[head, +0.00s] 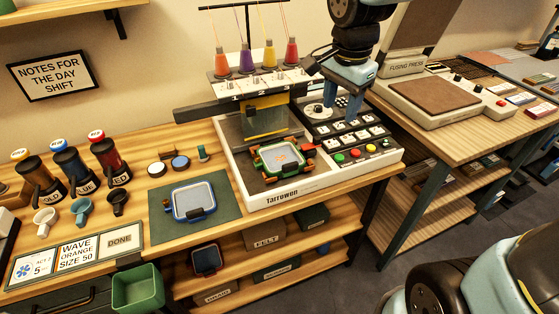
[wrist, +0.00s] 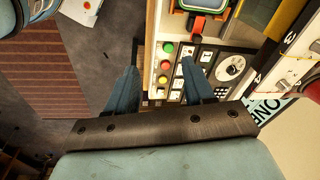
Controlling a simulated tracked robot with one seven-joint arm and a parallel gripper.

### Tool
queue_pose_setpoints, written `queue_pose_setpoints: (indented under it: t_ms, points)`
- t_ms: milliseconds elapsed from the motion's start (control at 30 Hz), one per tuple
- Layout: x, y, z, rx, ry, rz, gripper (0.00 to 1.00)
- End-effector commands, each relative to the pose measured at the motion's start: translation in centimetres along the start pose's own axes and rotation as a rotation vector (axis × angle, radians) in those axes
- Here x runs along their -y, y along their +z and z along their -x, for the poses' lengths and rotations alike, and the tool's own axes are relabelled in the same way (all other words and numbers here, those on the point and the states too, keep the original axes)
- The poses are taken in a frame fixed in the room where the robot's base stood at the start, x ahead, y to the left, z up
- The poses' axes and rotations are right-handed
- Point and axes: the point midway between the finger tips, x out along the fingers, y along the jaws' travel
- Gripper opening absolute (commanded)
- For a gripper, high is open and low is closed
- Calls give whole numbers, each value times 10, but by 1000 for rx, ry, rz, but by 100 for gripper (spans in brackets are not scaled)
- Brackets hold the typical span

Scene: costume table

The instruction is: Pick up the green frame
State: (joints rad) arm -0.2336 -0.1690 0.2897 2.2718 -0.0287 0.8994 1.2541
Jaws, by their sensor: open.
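The green frame (head: 282,159) lies flat on the bed of the white Tarrowen machine (head: 250,202), below its needles, with a pale panel inside it and a red part at its right side. In the wrist view only an edge of the green frame (wrist: 222,10) shows at the top, with the red part just below it. My gripper (head: 350,104) is above the machine's control panel, to the right of the frame and apart from it. In the wrist view my gripper (wrist: 160,66) has its two fingers spread, with nothing between them but the panel's edge and buttons below.
A blue frame (head: 210,212) lies on a dark green mat (head: 161,228) left of the machine. Thread cones (head: 246,61) and the needle head rise behind the green frame. A fusing press (head: 440,108) stands on the right table. Cups and bottles stand at left.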

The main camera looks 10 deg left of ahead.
Motion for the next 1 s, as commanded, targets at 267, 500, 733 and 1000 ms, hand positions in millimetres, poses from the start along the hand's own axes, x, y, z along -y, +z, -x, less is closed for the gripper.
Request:
queue_pose_setpoints:
  t_ms: [267,500,733,1000]
  points:
    - [55,56,-44,75,86,-216,53]
    - [69,78,-60,94,118,-299,53]
    - [66,82,-91,95,123,-304,53]
    - [62,86,-133,94,121,-304,53]
